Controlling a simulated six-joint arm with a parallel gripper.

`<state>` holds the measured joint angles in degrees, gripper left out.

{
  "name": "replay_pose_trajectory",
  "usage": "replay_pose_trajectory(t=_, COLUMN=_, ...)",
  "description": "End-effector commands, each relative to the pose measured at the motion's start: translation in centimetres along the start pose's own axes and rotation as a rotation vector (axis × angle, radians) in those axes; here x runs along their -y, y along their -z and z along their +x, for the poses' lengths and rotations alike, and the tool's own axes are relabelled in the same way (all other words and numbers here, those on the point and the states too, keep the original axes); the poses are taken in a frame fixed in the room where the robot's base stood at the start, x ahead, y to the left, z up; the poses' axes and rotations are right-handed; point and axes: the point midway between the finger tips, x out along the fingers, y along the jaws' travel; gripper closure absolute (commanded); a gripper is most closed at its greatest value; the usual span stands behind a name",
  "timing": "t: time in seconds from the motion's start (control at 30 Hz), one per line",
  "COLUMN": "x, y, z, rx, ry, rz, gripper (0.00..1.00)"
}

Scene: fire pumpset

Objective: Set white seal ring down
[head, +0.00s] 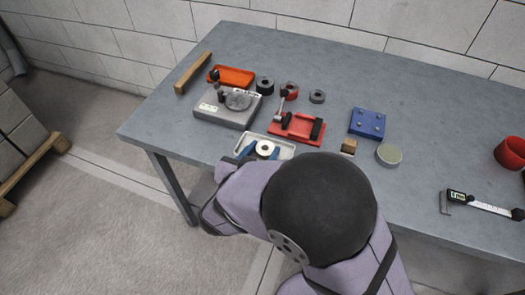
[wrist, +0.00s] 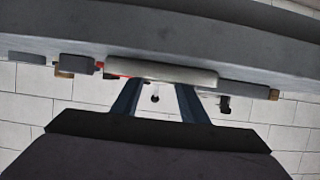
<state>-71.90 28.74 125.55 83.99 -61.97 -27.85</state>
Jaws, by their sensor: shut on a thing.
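The white seal ring (head: 265,147) shows in the head view at the front edge of the table, over or in a pale shallow tray (head: 284,153). My gripper (head: 263,153) has its blue fingers on either side of the ring and is shut on it. Whether the ring touches the tray floor cannot be told. In the wrist view my gripper (wrist: 157,92) points at the pale tray's side (wrist: 160,72), with the fingertips hidden behind that side. The ring cannot be made out there.
Behind the tray stand a red fixture (head: 290,132) with black clamps and a grey pump plate (head: 215,112). A blue block (head: 367,123), a wooden block (head: 349,146) and a round grey-green disc (head: 389,154) lie to the right. The table (head: 420,130) has free room further right.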

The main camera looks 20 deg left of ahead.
Motion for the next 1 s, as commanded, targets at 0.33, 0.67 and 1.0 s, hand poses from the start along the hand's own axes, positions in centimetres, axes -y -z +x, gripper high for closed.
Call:
replay_pose_trajectory(t=0.33, x=0.0, y=-0.2, z=0.1, rx=0.000, ry=0.000, rz=0.000, gripper=0.42)
replay_pose_trajectory(t=0.67, x=0.0, y=-0.1, z=0.1, rx=0.000, ry=0.000, rz=0.001, gripper=0.42)
replay_pose_trajectory(t=1.0, x=0.2, y=0.1, z=-3.4, rx=-0.001, ry=0.006, rz=0.000, gripper=0.42)
